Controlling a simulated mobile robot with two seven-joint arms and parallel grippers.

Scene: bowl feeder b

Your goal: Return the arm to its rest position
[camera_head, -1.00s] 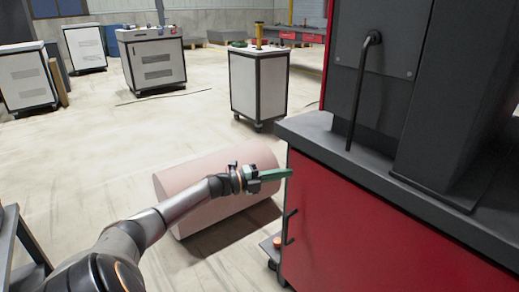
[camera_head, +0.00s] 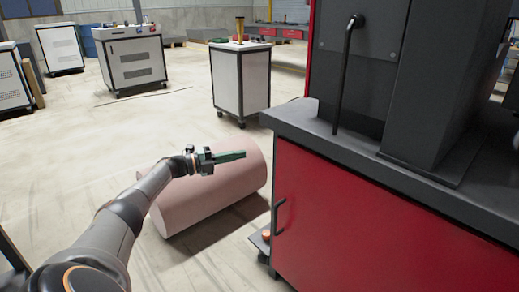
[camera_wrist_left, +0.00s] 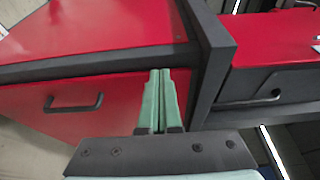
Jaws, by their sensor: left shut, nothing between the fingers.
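My left arm (camera_head: 115,222) reaches in from the lower left in the head view. Its gripper (camera_head: 230,156) has green fingers pointing right, in front of the pink cylinder and apart from the red cabinet. In the left wrist view the two green fingers (camera_wrist_left: 157,95) lie side by side, shut and empty. Behind them show the red cabinet front and a black handle (camera_wrist_left: 74,103). My right gripper is not in view.
The red cabinet (camera_head: 370,200) with a dark top and machine (camera_head: 375,65) fills the right. A pink cylinder (camera_head: 215,205) lies on the floor behind the arm. A white cart (camera_head: 240,82) stands farther back. Open floor (camera_head: 130,140) lies to the left.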

